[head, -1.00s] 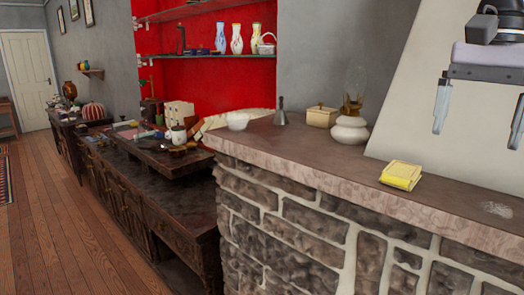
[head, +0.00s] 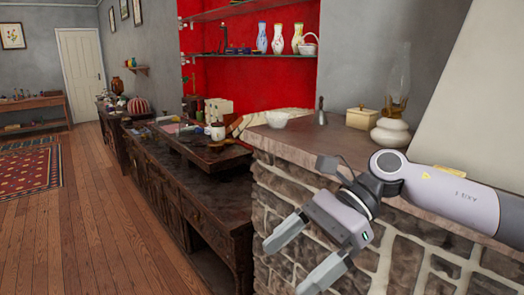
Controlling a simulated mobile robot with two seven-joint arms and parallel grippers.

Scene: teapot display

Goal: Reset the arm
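My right gripper (head: 287,267) comes in from the right in the head view. It is open, with its two grey fingers spread apart and nothing between them. It points down and left in front of the stone wall (head: 275,190), below the brown mantel top. My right arm (head: 455,198) crosses over the mantel and hides part of it. My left gripper is not in view.
On the mantel (head: 285,140) stand a white bowl (head: 277,119), a grey bell (head: 320,114), a cream box (head: 361,119) and an oil lamp (head: 391,131). A yellow item (head: 449,170) is mostly hidden behind my arm. The wooden floor (head: 110,230) at left is clear.

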